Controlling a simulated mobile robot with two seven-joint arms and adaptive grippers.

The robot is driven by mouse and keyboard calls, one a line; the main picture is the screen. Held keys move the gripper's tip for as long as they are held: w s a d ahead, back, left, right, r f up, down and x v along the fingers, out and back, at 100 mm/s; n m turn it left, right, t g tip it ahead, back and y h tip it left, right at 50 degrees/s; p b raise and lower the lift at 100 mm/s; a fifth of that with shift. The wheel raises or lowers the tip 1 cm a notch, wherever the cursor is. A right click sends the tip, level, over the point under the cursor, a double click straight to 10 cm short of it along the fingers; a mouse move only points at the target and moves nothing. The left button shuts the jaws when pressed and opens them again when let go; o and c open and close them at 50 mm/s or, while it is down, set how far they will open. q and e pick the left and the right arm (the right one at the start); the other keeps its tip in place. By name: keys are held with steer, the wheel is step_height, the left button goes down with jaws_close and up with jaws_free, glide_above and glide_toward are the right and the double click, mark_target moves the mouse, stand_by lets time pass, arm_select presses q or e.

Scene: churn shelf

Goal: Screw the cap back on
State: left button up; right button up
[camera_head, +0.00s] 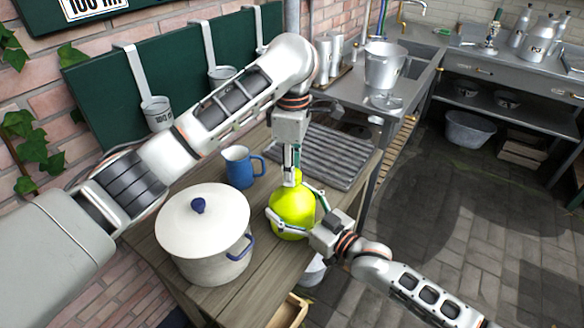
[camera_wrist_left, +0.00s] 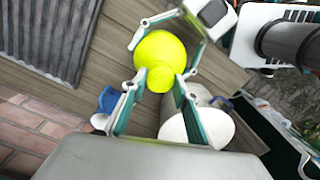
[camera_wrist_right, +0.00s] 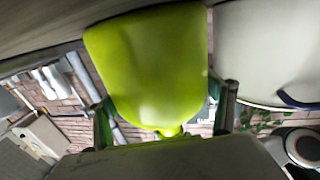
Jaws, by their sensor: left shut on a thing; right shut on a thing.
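A rounded yellow-green bottle (camera_head: 290,214) stands upright on the wooden table; it also shows in the left wrist view (camera_wrist_left: 160,48) and the right wrist view (camera_wrist_right: 155,62). My right gripper (camera_head: 297,211) is shut on its body, one finger on each side. My left gripper (camera_head: 291,178) points down from above, shut on the yellow-green cap (camera_head: 297,175). The cap (camera_wrist_left: 159,80) lies between its fingers in the left wrist view, directly over the bottle's top. I cannot tell whether cap and neck threads are engaged, as the fingers hide the joint.
A white lidded pot (camera_head: 205,250) stands left of the bottle, close to my grippers. A blue mug (camera_head: 239,167) stands behind it. A ribbed grey drainboard (camera_head: 330,153) lies behind the bottle. A metal bucket (camera_head: 384,66) stands on the far counter.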

arm_select(q)
steer(key=shift+m, duration=0.6)
steer(key=o, duration=0.7)
steer(key=shift+r, duration=0.1)
steer(key=shift+r, duration=2.15)
steer(key=shift+c, duration=0.3)
